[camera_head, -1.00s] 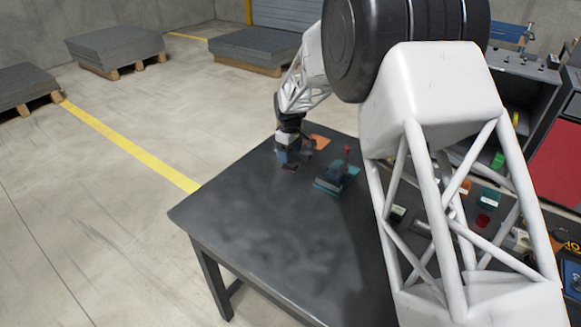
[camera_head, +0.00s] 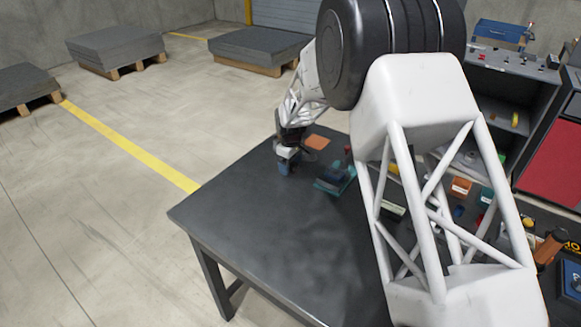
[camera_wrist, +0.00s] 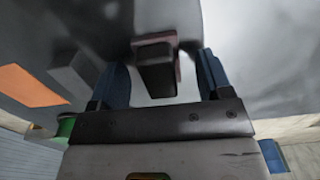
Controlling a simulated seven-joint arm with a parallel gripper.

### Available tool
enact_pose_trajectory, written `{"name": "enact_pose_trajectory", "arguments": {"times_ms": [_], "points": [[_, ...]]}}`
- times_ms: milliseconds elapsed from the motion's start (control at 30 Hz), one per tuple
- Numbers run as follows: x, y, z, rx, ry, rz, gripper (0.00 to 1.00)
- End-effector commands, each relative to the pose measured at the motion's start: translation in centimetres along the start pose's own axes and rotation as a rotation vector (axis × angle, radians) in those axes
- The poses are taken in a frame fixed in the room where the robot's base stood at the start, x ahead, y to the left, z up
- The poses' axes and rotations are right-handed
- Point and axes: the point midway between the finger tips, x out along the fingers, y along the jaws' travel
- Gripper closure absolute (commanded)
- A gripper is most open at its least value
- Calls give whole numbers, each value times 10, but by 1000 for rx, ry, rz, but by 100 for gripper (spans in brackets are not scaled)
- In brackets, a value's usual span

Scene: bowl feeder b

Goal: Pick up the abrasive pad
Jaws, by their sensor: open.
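A small dark block with reddish-brown edges, which looks like the abrasive pad (camera_wrist: 155,68), shows in the wrist view between the two blue fingers of my gripper (camera_wrist: 161,75). The fingers are apart, with visible gaps on both sides of the block. In the head view my gripper (camera_head: 286,163) points down, low over the far left part of the table. The pad cannot be made out there, hidden by the gripper.
A flat orange square (camera_head: 317,142) lies just behind and right of my gripper. A dark item on a teal base (camera_head: 335,178) stands to the right. Several small parts lie at the table's right side, partly behind my arm. The table's (camera_head: 265,225) front left is clear.

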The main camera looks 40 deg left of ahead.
Motion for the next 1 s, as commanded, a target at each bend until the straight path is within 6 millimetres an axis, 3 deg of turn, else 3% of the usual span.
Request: {"name": "enact_pose_trajectory", "arguments": {"times_ms": [600, 900, 1000], "points": [[2, 0, 0, 0, 0, 0, 29], [2, 0, 0, 0, 0, 0, 75], [2, 0, 0, 0, 0, 0, 86]]}}
